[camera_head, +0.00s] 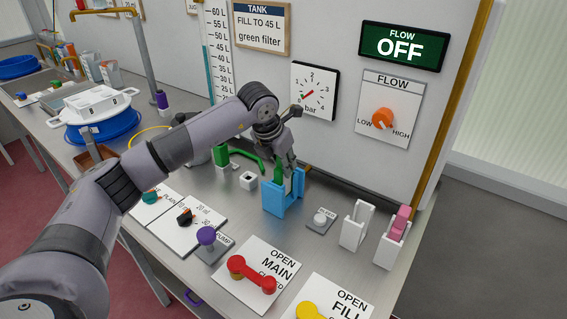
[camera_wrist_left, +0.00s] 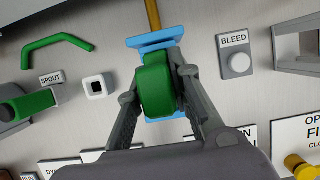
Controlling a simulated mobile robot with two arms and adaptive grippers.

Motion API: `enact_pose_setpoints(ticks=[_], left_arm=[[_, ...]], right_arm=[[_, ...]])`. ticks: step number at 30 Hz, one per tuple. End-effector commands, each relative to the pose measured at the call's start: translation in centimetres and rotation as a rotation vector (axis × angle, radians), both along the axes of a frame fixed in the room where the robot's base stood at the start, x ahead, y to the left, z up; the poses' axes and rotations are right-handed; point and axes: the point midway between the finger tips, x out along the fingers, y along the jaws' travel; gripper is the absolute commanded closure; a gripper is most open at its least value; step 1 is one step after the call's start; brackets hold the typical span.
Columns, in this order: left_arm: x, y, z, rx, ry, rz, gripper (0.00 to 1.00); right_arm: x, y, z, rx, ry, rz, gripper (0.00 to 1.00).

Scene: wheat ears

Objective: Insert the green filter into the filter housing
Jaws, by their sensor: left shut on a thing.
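The green filter (camera_wrist_left: 158,85) is gripped between both fingers of my left gripper (camera_wrist_left: 158,70) in the left wrist view. The gripper (camera_head: 286,160) points down over the blue filter housing (camera_head: 272,199) in the head view. The filter (camera_head: 278,173) shows as a small green patch at the top of the housing. In the wrist view the blue housing (camera_wrist_left: 154,41) shows above and below the filter, which lines up between its ends. The filter's lower part is hidden, so I cannot tell how deep it sits. My right gripper is not in view.
A bleed button (camera_head: 320,219), an empty white holder (camera_head: 355,232) and a white holder with a pink block (camera_head: 402,220) stand to the right. A green spout pipe (camera_head: 240,157) and a white square fitting (camera_head: 248,181) are left. Red valve handle (camera_head: 252,275) lies in front.

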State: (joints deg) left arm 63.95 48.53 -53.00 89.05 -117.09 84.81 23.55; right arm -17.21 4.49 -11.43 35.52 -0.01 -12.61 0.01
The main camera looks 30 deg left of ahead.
Motion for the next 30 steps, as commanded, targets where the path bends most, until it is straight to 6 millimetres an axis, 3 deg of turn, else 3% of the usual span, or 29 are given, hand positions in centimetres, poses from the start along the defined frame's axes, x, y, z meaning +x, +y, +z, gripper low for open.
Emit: enact_pose_setpoints(ticks=[18, 19, 30], left_arm=[[0.0, 0.0, -2.0, 0.0, 0.0, 0.0, 1.0], [0.0, 0.0, -1.8, 0.0, -0.001, 0.0, 0.79], [0.0, 0.0, -1.8, 0.0, 0.0, 0.0, 0.57]], right_arm=[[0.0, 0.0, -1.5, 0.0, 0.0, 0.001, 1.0], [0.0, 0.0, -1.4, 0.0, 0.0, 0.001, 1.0], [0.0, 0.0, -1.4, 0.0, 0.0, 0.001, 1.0]])
